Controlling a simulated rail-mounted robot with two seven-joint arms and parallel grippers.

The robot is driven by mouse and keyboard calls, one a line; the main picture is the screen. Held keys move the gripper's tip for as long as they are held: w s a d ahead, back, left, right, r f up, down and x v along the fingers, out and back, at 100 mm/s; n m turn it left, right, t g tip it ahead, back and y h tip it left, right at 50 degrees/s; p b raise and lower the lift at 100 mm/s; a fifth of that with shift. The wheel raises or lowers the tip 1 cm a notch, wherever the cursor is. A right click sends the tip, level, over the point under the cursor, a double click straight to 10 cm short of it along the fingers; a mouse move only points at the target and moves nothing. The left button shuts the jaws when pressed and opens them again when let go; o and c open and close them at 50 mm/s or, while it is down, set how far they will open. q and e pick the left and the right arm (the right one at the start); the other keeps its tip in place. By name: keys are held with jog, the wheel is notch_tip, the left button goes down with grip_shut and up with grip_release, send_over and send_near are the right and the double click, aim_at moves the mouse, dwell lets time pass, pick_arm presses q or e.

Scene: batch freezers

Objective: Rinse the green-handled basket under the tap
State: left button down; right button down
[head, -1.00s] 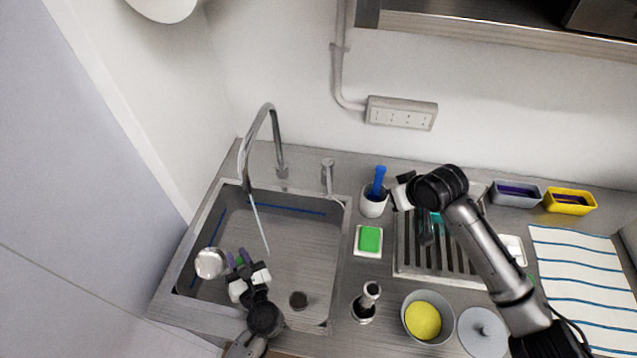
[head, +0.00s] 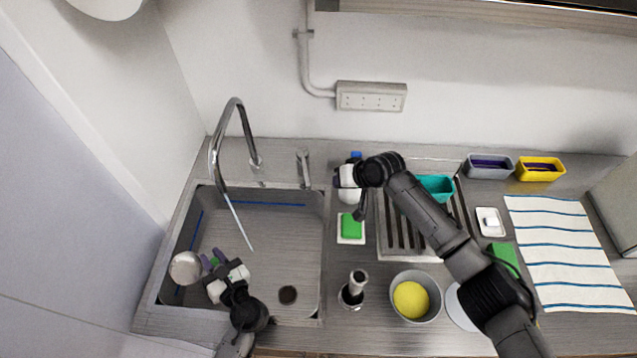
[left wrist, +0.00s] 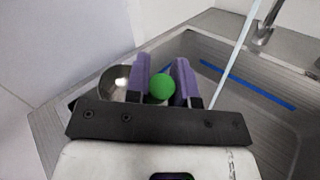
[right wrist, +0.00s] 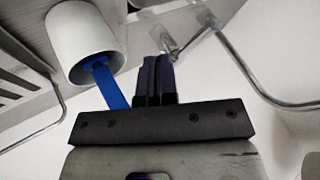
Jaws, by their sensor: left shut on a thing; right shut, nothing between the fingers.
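The basket (head: 185,268), a round metal bowl shape, is over the left part of the sink in the head view. My left gripper (head: 212,264) is shut on its green handle (left wrist: 161,87). The basket also shows behind the purple fingers in the left wrist view (left wrist: 114,82). The curved tap (head: 216,150) has a thin water stream (head: 238,224) falling into the sink, to the right of the basket and apart from it. My right gripper (right wrist: 157,78) is shut and empty, close to the tap lever (head: 304,168); I cannot tell if they touch.
A white cup (right wrist: 82,42) with a blue-handled brush stands beside my right gripper. A green sponge (head: 351,226), a metal tool in a holder (head: 353,290) and a grey bowl (head: 416,318) line the sink's right side. The sink floor (head: 262,262) is mostly clear.

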aim_at(305, 169)
pick_arm(q)
jog(key=shift+f, duration=0.25)
jog(key=shift+r, duration=0.4)
pick_arm(e)
jog(key=w+a+f, duration=0.1)
jog(key=a+f, duration=0.1)
jog(key=a, duration=0.3)
jog(key=shift+a, duration=0.4)
